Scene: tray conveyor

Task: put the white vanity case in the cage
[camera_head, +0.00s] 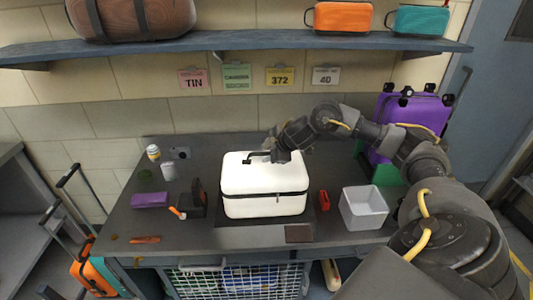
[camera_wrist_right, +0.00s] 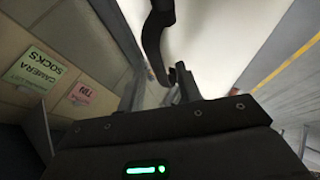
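The white vanity case (camera_head: 262,207) stands upright on the dark worktop, its lid shut, with a dark seam around it. My right gripper (camera_head: 266,157) is over the top of the case, at a dark bar that may be its handle. In the right wrist view the white case (camera_wrist_right: 212,35) fills the upper middle, with dark curved parts in front of it. Whether the fingers are closed on the handle is unclear. A wire cage (camera_head: 237,283) is below the worktop's front edge; its inside is mostly hidden. My left gripper is out of view.
A white open bin (camera_head: 364,208) and a red item (camera_head: 323,200) lie right of the case. A purple box (camera_head: 150,200), a dark tool and small containers are on the left. A shelf (camera_head: 240,40) with bags runs above; a purple suitcase (camera_head: 412,115) stands behind.

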